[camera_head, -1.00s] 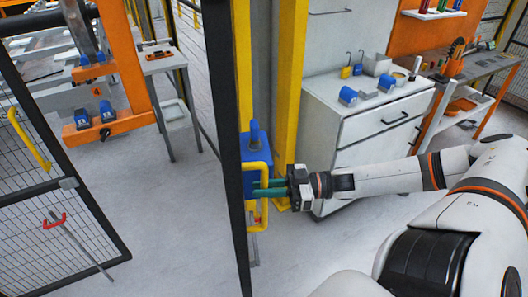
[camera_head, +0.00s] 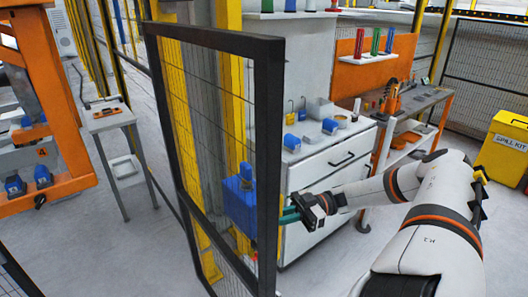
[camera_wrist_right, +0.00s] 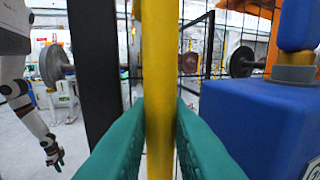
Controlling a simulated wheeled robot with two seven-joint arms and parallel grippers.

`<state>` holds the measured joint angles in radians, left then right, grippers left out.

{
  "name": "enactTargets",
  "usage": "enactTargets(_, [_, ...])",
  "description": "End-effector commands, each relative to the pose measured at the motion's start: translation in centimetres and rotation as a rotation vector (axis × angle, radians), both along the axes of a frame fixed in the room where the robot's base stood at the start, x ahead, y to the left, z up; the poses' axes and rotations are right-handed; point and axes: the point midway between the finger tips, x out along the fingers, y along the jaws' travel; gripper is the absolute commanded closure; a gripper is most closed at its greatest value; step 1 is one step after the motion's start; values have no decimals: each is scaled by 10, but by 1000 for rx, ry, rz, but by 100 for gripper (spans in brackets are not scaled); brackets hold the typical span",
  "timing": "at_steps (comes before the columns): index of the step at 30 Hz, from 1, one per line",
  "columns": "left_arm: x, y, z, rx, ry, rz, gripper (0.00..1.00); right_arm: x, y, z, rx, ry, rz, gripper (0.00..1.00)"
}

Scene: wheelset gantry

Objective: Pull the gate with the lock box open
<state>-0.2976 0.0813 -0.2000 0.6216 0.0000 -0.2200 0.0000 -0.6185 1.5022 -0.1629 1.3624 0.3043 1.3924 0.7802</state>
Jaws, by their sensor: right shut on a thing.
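The gate (camera_head: 268,130) is a black-framed mesh panel, standing at an angle in the middle of the head view. Its blue lock box (camera_head: 240,203) shows through the mesh near the frame's upright edge. In the right wrist view the lock box (camera_wrist_right: 255,120) is at the right, beside a yellow upright handle (camera_wrist_right: 159,60). My right gripper (camera_head: 287,215) reaches the gate's edge from the right. Its teal fingers (camera_wrist_right: 160,130) are shut on the handle, one on each side. My left gripper (camera_wrist_right: 56,162) shows small at the left of the wrist view; its opening is unclear.
A white drawer cabinet (camera_head: 325,180) stands behind my right gripper, with an orange workbench (camera_head: 405,120) beyond. Yellow posts (camera_head: 230,80) stand behind the gate. A small grey table (camera_head: 108,118) and an orange frame (camera_head: 45,195) are at the left. A yellow spill-kit bin (camera_head: 503,145) is far right.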

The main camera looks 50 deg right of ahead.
Motion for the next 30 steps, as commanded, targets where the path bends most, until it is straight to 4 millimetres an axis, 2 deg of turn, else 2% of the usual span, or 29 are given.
enactTargets(3, [0,0,0,0,0,0,64,-1,-17,1,1,-6,-7,100])
enactTargets(9, [-1,0,0,0,1,1,64,-2,-33,2,0,-6,-6,100])
enactTargets(24, [-3,0,-1,0,4,1,64,-3,-37,2,2,-5,-5,100])
enactTargets(25, [-3,0,-1,0,4,1,64,-3,-37,2,2,-5,-5,82])
enactTargets(28, [-3,0,-1,0,4,1,64,-3,-37,2,2,-5,-4,66])
enactTargets(30, [-3,-1,-1,0,5,1,64,-3,-37,2,1,-4,-3,65])
